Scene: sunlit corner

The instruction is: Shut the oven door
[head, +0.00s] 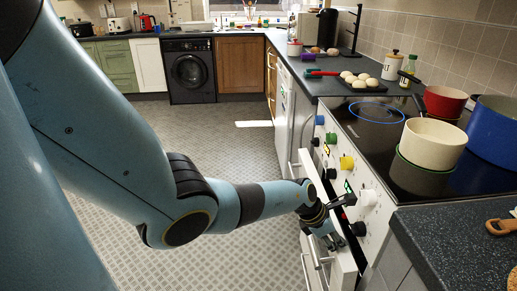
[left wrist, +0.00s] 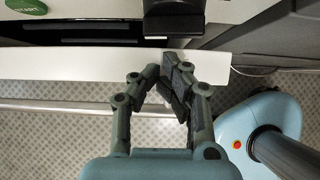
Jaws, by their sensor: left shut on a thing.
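The white oven (head: 372,183) stands at the right in the head view, its front full of coloured knobs. Its white door (head: 347,266) is tilted partly open, with a dark gap between it and the oven body. In the left wrist view the door (left wrist: 60,66) is a white band across the picture. My left gripper (head: 343,220) is at the door's upper part; its fingers (left wrist: 172,80) come together on the door's edge in the left wrist view. The exact contact is partly hidden by the fingers. My right gripper is not in view.
The hob above the oven bears a cream pot (head: 433,143), a red pot (head: 444,102) and a blue pot (head: 495,130). Dark counters (head: 450,235) flank it. The patterned floor (head: 215,135) left of the oven is clear. A washing machine (head: 189,72) stands at the back.

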